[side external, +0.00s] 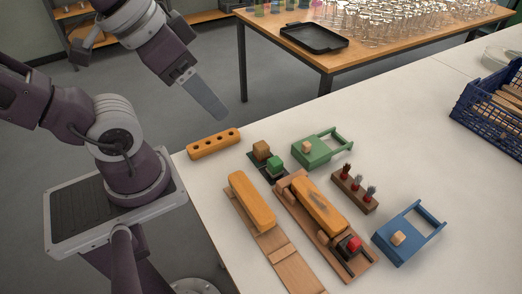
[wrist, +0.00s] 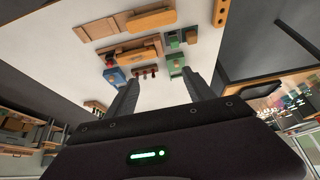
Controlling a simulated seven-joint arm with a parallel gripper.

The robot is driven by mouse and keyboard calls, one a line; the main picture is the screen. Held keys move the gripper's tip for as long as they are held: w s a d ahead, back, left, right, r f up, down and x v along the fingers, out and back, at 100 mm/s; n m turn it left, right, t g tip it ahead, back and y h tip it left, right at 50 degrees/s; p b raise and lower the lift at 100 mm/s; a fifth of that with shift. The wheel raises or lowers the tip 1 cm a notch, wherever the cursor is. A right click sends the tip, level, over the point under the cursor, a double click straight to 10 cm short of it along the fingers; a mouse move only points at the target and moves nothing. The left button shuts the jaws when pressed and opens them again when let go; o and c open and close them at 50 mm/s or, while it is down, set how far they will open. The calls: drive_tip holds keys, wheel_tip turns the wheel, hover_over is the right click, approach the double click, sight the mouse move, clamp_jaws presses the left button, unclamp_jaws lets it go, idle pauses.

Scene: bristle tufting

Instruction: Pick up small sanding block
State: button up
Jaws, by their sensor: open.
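Two small blocks sit on a dark pad (side external: 268,172) near the middle of the white table: a brown one (side external: 261,150) and a green one (side external: 276,164). I cannot tell for sure which is the small sanding block. The pair also shows in the wrist view, the brown block (wrist: 192,37) to the right of the green one. My gripper (side external: 216,112) is raised above and left of the blocks, near the table's far left edge. In the wrist view its fingers (wrist: 164,92) are spread wide with nothing between them.
An orange bar with holes (side external: 214,144) lies left of the pad. A green holder (side external: 322,148), wooden bases with orange blocks (side external: 252,201), a bristle rack (side external: 353,190) and a blue holder (side external: 408,234) surround the pad. A blue crate (side external: 490,110) stands right.

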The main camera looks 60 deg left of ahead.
drive_tip(key=n+g, duration=0.5)
drive_tip(key=n, duration=1.2)
hover_over(261, 145)
drive_tip(key=d, duration=0.1)
drive_tip(key=f, duration=2.3)
drive_tip(key=shift+w+f, duration=0.1)
drive_tip(key=shift+w, duration=0.1)
drive_tip(key=shift+n+g, duration=0.3)
drive_tip(key=shift+n, duration=0.2)
drive_tip(key=f, duration=0.6)
drive_tip(key=a+f, duration=0.1)
drive_tip(key=f, duration=0.3)
drive_tip(key=shift+s+f, duration=0.1)
drive_tip(key=shift+s, duration=0.05)
clamp_jaws()
wheel_tip(261, 145, up, 10)
drive_tip(key=shift+r, duration=0.1)
